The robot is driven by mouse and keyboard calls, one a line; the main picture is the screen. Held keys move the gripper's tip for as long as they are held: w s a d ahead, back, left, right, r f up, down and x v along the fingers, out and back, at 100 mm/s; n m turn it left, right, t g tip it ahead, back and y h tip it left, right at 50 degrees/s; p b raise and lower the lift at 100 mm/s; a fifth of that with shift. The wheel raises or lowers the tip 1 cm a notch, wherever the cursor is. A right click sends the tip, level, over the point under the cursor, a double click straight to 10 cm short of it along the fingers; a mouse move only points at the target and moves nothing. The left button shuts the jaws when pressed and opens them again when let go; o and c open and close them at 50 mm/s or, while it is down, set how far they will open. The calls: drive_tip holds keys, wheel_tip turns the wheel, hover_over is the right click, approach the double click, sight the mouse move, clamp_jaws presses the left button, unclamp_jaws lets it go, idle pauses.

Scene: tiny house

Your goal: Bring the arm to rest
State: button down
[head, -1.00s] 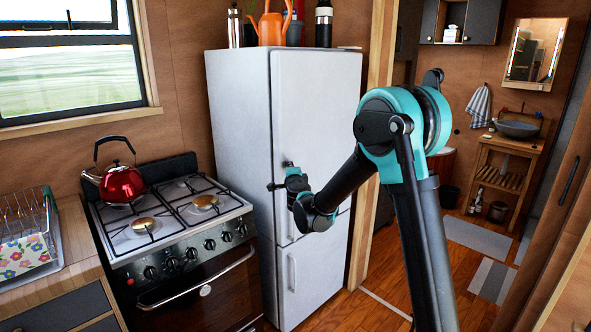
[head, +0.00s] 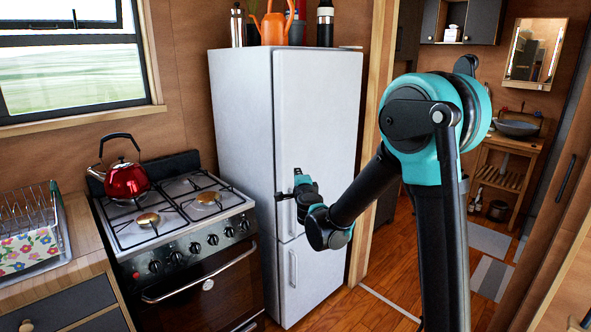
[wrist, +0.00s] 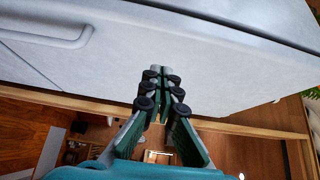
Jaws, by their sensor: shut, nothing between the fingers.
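My gripper (head: 278,197) is in front of the white fridge (head: 240,140), close to its upper door. The head view shows it small and partly turned away, and I cannot tell there whether it touches the door. In the wrist view my gripper (wrist: 160,74) has its two dark green fingers brought together at the tips, with nothing between them. The pale fridge door (wrist: 215,60) fills the upper part of that view behind the fingertips. My arm is bent, with its teal joint high at the right of the head view.
A stove (head: 175,225) with a red kettle (head: 126,180) stands left of the fridge. An orange watering can (head: 272,28) and bottles stand on the fridge. A dish rack (head: 30,235) is on the counter at far left. Wooden floor shows right of the fridge, towards a washroom.

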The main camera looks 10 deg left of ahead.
drive_tip(key=s+d+n+g+y, duration=0.35)
drive_tip(key=s+d+n, duration=0.35)
drive_tip(key=s+n, duration=0.25)
drive_tip(key=s+d+f+n+g+h, duration=0.2)
drive_tip(key=s+d+f+g+h, duration=0.2)
drive_tip(key=s+d+f, duration=0.6)
drive_tip(key=s+d+f+n+g+h, duration=0.3)
drive_tip(key=s+d+f, duration=0.8)
drive_tip(key=s+d, duration=0.5)
drive_tip(key=g+h, duration=0.1)
drive_tip(key=g, duration=0.1)
drive_tip(key=shift+d+g, duration=0.2)
drive_tip(key=shift+g, duration=0.15)
drive_tip(key=shift+h, duration=0.25)
